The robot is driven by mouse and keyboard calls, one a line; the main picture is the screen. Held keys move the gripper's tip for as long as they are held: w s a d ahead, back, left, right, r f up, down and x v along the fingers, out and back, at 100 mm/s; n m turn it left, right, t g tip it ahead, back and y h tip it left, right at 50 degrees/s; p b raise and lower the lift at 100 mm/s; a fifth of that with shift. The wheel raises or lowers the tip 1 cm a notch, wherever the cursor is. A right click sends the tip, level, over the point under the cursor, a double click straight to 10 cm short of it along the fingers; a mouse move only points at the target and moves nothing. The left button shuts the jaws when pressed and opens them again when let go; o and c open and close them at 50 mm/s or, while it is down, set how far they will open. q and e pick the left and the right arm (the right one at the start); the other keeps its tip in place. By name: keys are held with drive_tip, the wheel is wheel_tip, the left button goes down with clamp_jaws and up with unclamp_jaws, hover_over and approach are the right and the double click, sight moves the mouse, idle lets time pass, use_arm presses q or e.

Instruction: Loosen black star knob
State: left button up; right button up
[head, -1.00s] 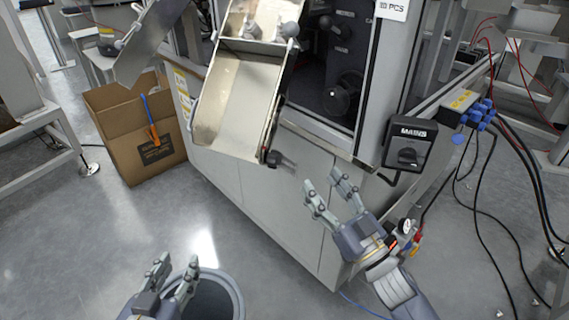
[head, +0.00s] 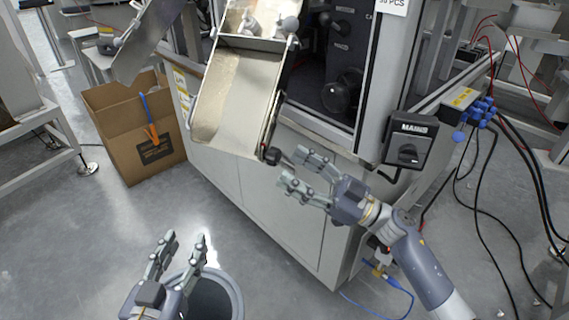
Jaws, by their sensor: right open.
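The black star knob (head: 271,155) is on the lower right corner of the tilted metal chute (head: 226,148). My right gripper (head: 290,167) is open, with its two fingers pointing left at the knob. The upper fingertip is close to the knob's right side and the lower one is below it. I cannot tell whether either touches. The knob's right part is partly hidden near the upper finger. My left gripper (head: 184,240) is open and empty, low in the view over the floor.
A grey round bin (head: 238,298) stands below my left gripper. A cardboard box (head: 115,130) stands left of the machine. A black MAINS switch box (head: 409,143) is right of the knob, above my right arm. Cables (head: 530,190) hang at the right.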

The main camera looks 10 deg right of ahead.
sight(279, 159)
drive_tip(key=shift+x, duration=1.7)
use_arm(q)
drive_tip(key=shift+w+d+r+t, duration=0.15)
drive_tip(key=shift+r+t, duration=0.45)
drive_tip(key=shift+r, duration=0.35)
use_arm(e)
drive_tip(key=c, duration=1.1)
drive_tip(key=shift+d+n+g, duration=0.1)
drive_tip(key=shift+n+g, duration=0.2)
drive_tip(key=shift+n, duration=0.2)
drive_tip(key=n+g, duration=0.1)
drive_tip(key=n, duration=0.1)
drive_tip(key=shift+w+n+y, duration=0.1)
drive_tip(key=shift+n+y, duration=0.2)
drive_tip(key=shift+n, duration=0.1)
use_arm(q)
drive_tip(key=f, duration=0.1)
drive_tip(key=f+g, duration=0.2)
drive_tip(key=shift+s+a+f, duration=0.2)
drive_tip(key=shift+s+a, duration=0.1)
drive_tip(key=shift+a, duration=0.05)
use_arm(e)
drive_tip(key=n+g, duration=0.2)
drive_tip(key=n, duration=0.2)
drive_tip(key=shift+g, duration=0.3)
